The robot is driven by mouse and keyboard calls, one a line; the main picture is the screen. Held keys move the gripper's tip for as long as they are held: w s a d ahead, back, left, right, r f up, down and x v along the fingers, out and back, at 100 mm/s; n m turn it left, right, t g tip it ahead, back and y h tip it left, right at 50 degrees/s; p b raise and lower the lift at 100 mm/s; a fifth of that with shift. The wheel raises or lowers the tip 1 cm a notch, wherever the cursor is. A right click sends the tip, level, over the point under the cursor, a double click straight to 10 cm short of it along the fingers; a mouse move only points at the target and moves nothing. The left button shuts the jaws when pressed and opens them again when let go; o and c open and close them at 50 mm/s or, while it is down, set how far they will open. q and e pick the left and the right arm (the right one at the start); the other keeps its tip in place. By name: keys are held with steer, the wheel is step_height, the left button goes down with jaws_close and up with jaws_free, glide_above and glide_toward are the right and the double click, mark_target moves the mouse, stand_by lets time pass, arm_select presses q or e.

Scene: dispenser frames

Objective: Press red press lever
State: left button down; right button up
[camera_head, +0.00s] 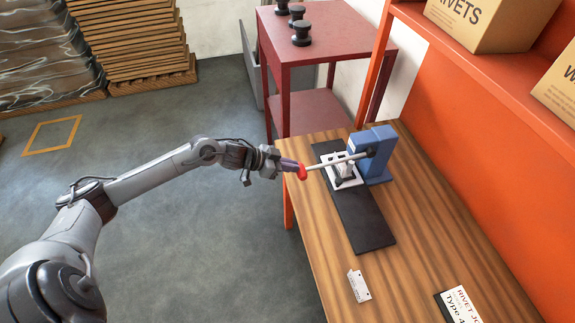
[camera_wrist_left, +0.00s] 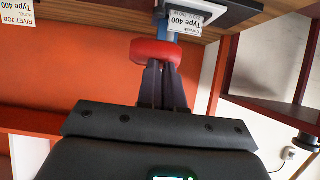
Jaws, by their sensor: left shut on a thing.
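The press (camera_head: 378,152) is a blue block on a black base plate (camera_head: 362,222) on the wooden table. Its grey lever (camera_head: 330,163) sticks out to the left and ends in a red handle (camera_head: 302,173). My left gripper (camera_head: 296,168) is at the red handle, near the table's left edge. In the left wrist view the fingers (camera_wrist_left: 163,85) are close together with the red handle (camera_wrist_left: 158,52) at their tips. The left gripper is shut on the red handle. A white plate (camera_head: 342,172) sits under the lever on the base. My right gripper is not in view.
The wooden table (camera_head: 420,240) holds a small white card (camera_head: 359,286) and a label sign (camera_head: 458,303). An orange shelf (camera_head: 490,75) with cardboard boxes (camera_head: 490,25) rises on the right. A red stand (camera_head: 345,35) with black knobs (camera_head: 301,34) is behind.

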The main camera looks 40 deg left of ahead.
arm_select(q)
steer(key=shift+s+f, duration=0.3)
steer(key=shift+f, duration=0.45)
steer(key=s+a+r+p, duration=0.5)
steer(key=s+r+p, duration=0.1)
steer(key=r, duration=0.4)
steer(key=shift+s+r, duration=0.4)
steer(key=shift+s, duration=0.5)
